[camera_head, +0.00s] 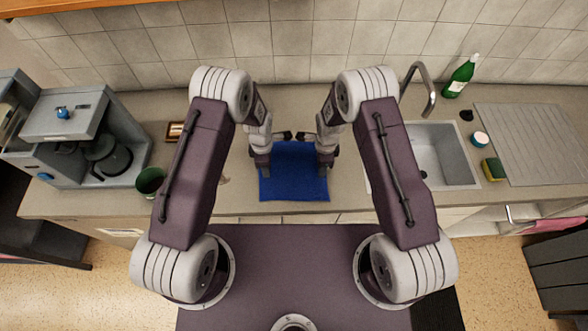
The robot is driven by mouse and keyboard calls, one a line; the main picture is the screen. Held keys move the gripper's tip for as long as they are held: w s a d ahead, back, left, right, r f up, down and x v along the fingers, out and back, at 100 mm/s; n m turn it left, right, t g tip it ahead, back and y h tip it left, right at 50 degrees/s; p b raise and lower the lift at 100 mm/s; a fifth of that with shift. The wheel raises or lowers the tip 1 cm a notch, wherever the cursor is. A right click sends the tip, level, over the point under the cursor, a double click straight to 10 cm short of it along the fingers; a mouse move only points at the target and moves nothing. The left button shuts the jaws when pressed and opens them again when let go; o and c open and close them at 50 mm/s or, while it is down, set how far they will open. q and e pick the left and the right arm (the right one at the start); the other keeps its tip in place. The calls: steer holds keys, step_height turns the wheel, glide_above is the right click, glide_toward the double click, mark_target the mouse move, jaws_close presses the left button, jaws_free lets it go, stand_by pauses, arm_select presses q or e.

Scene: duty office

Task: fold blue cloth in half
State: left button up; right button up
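A blue cloth (294,178) lies on the counter in the middle, its front edge near the counter's front edge. My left gripper (283,136) is at the cloth's far left corner. My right gripper (301,136) is at the far right corner. The two grippers face each other close together over the cloth's far edge. Their fingertips are small and partly hidden by the wrists, so I cannot tell whether they are open or shut, or whether they touch the cloth. The cloth looks mostly flat, with its side edges partly covered by my wrists.
A coffee machine (75,125) and green cup (150,181) stand at the left. A small framed item (175,131) lies behind the cup. At the right are a sink (446,150), tap (420,85), green bottle (460,77) and sponge (494,169). A tiled wall closes off the back.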

arm_select(q)
steer(key=shift+c, duration=0.8)
arm_select(e)
steer(key=shift+f, duration=0.1)
steer(key=shift+c, duration=0.8)
arm_select(q)
steer(key=shift+s, duration=0.1)
jaws_close()
arm_select(e)
jaws_close()
